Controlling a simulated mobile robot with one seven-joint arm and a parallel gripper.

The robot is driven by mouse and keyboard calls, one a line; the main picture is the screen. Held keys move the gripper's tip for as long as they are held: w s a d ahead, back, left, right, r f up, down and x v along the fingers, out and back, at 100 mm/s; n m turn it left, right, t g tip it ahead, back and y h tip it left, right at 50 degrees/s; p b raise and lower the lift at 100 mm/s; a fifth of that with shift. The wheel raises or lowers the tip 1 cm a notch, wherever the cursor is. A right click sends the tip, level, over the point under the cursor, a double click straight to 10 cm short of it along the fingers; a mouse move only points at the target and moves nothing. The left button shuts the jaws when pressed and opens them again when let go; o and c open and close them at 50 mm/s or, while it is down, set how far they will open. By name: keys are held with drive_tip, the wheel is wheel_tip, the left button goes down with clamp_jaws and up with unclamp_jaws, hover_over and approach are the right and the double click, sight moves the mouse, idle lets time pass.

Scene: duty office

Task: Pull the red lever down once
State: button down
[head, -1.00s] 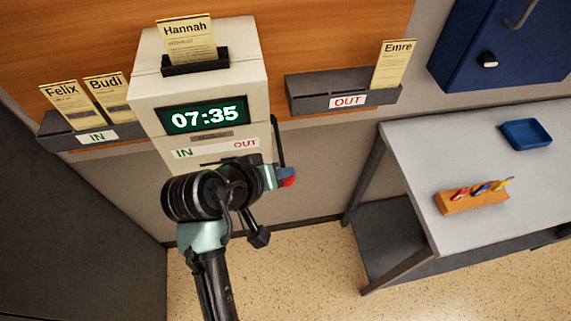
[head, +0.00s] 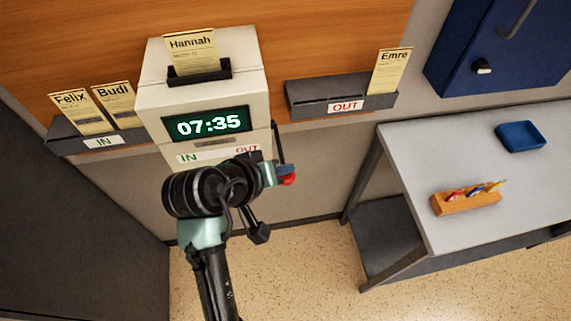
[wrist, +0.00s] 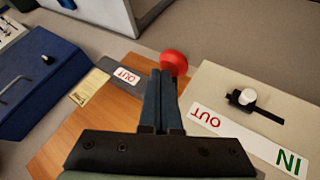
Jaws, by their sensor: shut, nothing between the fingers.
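The red lever's round red knob (head: 288,179) shows at the right side of the cream time clock (head: 200,95), just beyond my blue fingertips. A thin dark rod (head: 278,145) runs along that side of the clock. My gripper (head: 284,169) is shut and empty at the knob. In the wrist view the shut fingers (wrist: 167,78) point at the red knob (wrist: 174,61), which shows just past their tips. I cannot tell whether they touch. My arm hides the clock's lower front. A card marked Hannah (head: 191,50) stands in the clock's top slot.
An IN rack (head: 65,143) with two cards is at left; an OUT rack (head: 310,99) with one card is right. A white slider knob (wrist: 247,97) sits near OUT on the clock. A grey table (head: 470,160) and blue cabinet (head: 490,50) are at right.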

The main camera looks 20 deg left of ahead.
drive_tip(key=shift+r+p, duration=0.65)
drive_tip(key=shift+r, duration=0.2)
drive_tip(key=shift+r, duration=0.1)
wheel_tip(320, 180, up, 5)
drive_tip(key=p, duration=0.5)
idle(0.5)
